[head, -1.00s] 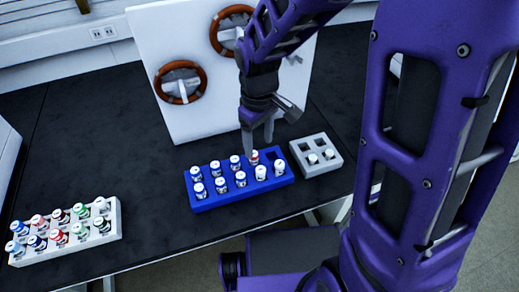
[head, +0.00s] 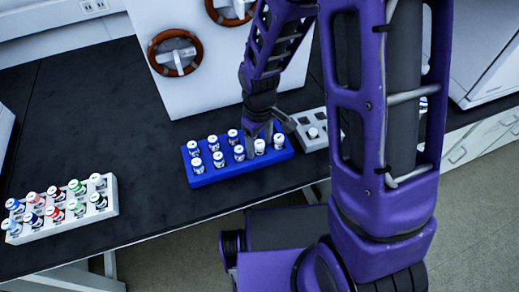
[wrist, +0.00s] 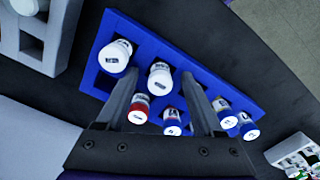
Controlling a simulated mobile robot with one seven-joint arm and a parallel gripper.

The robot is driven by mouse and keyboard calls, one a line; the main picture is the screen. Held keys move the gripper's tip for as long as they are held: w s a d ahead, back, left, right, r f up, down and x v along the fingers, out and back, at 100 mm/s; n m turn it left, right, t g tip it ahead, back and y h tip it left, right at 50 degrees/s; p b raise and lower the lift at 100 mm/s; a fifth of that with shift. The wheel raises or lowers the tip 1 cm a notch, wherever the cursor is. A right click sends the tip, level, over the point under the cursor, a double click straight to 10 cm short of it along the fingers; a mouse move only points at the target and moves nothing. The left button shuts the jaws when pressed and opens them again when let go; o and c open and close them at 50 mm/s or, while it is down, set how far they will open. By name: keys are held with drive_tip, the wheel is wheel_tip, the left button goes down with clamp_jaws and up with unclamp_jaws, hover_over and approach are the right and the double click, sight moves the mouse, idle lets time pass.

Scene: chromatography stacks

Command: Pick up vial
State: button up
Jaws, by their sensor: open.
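The blue rack (head: 238,174) stands on the black bench and holds several white-capped vials, such as this vial (head: 219,159). It also shows in the wrist view (wrist: 215,68). My gripper (head: 259,138) is low over the right half of the rack, open and pointing down. In the wrist view my gripper (wrist: 160,104) has its fingers apart. A vial with a red band (wrist: 137,109) shows between them, close to the left finger. Another vial (wrist: 172,122) lies nearer the right finger. In the head view the gripper hides the red-banded vial.
A grey rack (head: 322,143) with a vial (head: 313,132) stands right of the blue rack. A white rack (head: 68,228) of coloured vials stands at the left. A white panel (head: 195,95) with brown-ringed knobs rises behind. The bench between the white and blue racks is clear.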

clamp_jaws()
idle(0.4)
